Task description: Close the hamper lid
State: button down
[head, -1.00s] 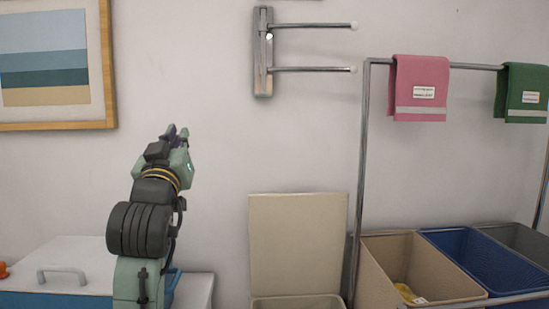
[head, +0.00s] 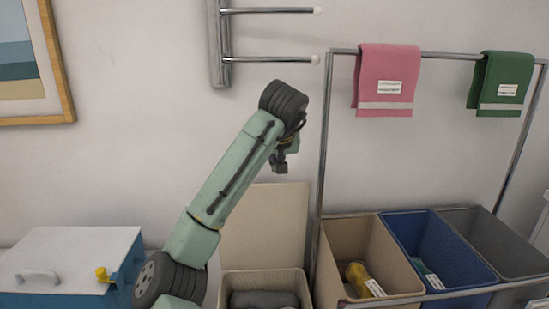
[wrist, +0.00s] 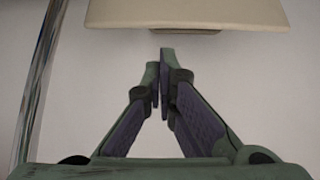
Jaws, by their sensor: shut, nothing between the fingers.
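The beige hamper (head: 228,277) stands at the bottom middle of the head view, against the wall. Its flat beige lid (head: 283,225) is open and stands upright at the back. A dark grey bundle (head: 263,299) shows inside. My gripper (head: 281,168) is near the lid's top edge, mostly hidden behind my wrist in the head view. In the wrist view my gripper (wrist: 161,62) is shut and empty, its fingertips together. The lid (wrist: 190,13) spans the top of that view just beyond the fingertips, with a small tab under its edge. I cannot tell whether they touch.
A metal rack (head: 324,150) with a pink towel (head: 386,80) and a green towel (head: 502,82) stands right of the hamper. Beige, blue and grey bins (head: 455,260) sit under it. A blue chest with a white lid (head: 75,250) is at left. Wall bars (head: 270,59) are above.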

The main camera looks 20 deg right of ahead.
jog(key=p+x, duration=0.2)
jog(key=x, duration=0.6)
jog(key=shift+f, duration=0.1)
